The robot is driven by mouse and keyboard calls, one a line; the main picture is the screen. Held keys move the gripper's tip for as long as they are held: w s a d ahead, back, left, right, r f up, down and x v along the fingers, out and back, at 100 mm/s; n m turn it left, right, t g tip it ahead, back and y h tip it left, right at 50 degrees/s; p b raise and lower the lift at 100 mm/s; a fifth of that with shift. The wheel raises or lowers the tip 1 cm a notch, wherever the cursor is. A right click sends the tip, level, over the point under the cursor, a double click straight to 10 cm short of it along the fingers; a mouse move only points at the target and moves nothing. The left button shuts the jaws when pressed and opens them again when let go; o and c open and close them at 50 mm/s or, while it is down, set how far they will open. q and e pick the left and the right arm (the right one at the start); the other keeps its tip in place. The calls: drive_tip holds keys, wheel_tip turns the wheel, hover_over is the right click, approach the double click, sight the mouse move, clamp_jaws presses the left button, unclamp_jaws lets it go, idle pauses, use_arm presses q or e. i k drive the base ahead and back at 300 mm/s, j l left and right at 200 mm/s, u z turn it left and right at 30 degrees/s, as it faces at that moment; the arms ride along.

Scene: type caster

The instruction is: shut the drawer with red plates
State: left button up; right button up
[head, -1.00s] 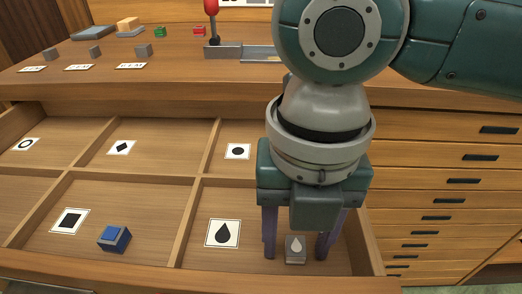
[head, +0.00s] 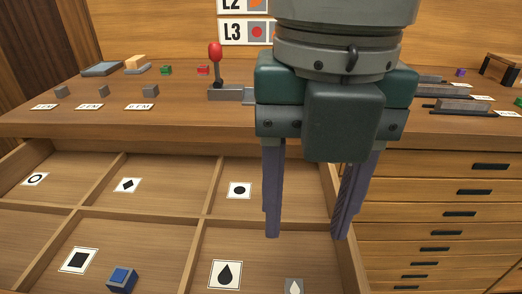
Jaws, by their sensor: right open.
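A wide wooden drawer (head: 186,251) stands open below the bench top, divided into compartments. White cards with black shapes lie in it; I see no red plates in it. A blue block (head: 122,279) lies in a front compartment near the square card (head: 78,260). A small grey block with a pale drop mark (head: 293,286) stands right of the drop card (head: 225,274), partly cut off by the lower edge. My right gripper (head: 306,236) is open and empty above that compartment, apart from the grey block. The drawer's front panel is out of view. My left gripper is not in view.
On the bench top (head: 185,122) stand a red-knobbed lever (head: 215,62), small blocks, labels and grey rails (head: 462,106). A column of shut drawers with black pulls (head: 459,213) is at right. A wall sign reads L3 (head: 243,32) beside a red dot.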

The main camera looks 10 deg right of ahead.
sight(188, 218)
drive_tip(key=u, duration=0.9)
drive_tip(key=k+l+z, duration=0.25)
drive_tip(key=k+l, duration=0.4)
drive_tip(key=l, duration=0.15)
